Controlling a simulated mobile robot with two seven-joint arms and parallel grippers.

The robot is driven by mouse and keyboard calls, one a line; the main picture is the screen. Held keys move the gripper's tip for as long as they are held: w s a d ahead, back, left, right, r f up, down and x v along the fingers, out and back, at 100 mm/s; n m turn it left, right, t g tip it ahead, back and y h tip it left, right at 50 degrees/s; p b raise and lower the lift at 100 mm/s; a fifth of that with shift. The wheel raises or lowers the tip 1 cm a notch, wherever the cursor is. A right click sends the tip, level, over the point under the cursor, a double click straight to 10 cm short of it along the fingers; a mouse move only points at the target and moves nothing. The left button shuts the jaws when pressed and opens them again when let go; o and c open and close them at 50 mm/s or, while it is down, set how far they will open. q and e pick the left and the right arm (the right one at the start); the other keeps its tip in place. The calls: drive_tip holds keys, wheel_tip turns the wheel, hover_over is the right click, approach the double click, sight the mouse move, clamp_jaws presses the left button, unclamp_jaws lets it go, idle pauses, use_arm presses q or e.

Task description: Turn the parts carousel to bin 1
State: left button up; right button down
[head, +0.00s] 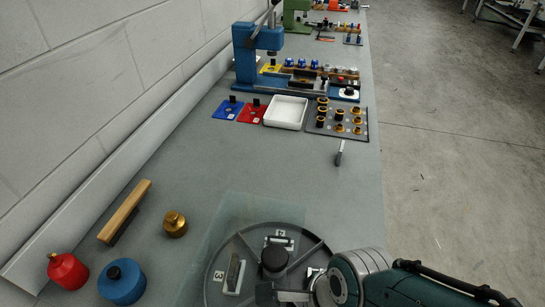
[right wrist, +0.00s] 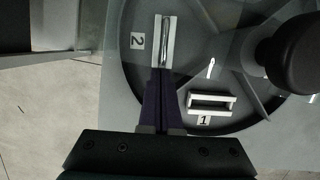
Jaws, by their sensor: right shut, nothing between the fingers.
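The parts carousel is a round dark grey disc with spokes; its rim (head: 214,262) is at the bottom of the head view. A black knob (head: 274,259) stands at its centre and also shows in the right wrist view (right wrist: 291,52). Labels 3 (head: 219,275) and 4 (head: 280,233) show in the head view, labels 2 (right wrist: 137,41) and 1 (right wrist: 204,120) in the right wrist view. My right gripper (right wrist: 163,73) is shut and empty, its tips overlapping the near end of the holder by label 2 (right wrist: 167,42); contact cannot be told. My left gripper is out of view.
A brass weight (head: 174,224), a wooden-handled brush (head: 125,211), a red container (head: 67,272) and a blue container (head: 122,282) stand left of the carousel. A white tray (head: 270,118) and a rack of brass parts (head: 361,125) lie farther back. The bench between is mostly clear.

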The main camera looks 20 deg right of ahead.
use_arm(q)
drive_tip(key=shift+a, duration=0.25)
use_arm(e)
drive_tip(key=shift+a, duration=0.25)
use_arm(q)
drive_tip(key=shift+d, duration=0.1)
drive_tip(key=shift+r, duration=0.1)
